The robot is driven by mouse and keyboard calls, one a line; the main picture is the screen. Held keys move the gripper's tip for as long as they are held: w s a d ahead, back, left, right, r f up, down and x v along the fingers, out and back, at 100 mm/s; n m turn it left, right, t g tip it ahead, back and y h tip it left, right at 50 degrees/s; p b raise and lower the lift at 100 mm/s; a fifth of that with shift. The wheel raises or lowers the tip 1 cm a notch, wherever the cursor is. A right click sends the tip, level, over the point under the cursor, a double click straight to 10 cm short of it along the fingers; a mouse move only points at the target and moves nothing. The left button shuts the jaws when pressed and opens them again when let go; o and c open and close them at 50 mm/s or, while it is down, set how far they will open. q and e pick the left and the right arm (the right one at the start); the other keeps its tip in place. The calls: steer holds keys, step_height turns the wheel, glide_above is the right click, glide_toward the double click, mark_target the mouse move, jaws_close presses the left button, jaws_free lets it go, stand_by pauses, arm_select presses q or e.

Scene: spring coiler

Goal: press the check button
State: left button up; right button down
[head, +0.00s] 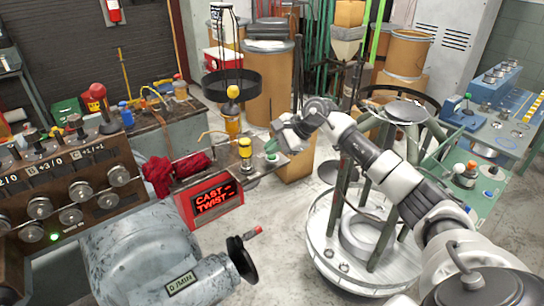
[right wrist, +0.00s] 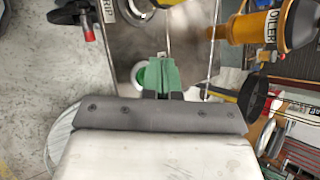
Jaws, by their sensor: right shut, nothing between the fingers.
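A round green button with a pale rim (right wrist: 140,76) shows in the right wrist view, partly hidden behind my fingers; I can read no label on it. In the head view the button (head: 271,157) is at the right end of the metal bench plate, just under my fingertips. My right gripper (head: 272,146) reaches in from the right, with its green fingers closed and empty. Its fingers (right wrist: 161,76) overlap the button's right side in the right wrist view; I cannot tell whether they touch it. My left gripper is not in view.
Near the button stand an amber oiler (right wrist: 265,25) and a yellow-topped post (head: 245,148). A round white stand (head: 350,265) is below my right arm.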

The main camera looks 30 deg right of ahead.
mark_target(273, 157)
steer(key=shift+f+b, duration=0.4)
steer(key=shift+b, duration=0.05)
stand_by(0.3)
steer(key=shift+r, duration=0.1)
steer(key=shift+r+p, duration=0.3)
steer(key=shift+r, duration=0.45)
steer(key=shift+r+p, duration=1.2)
steer(key=shift+r, duration=1.35)
steer(key=shift+f, duration=0.1)
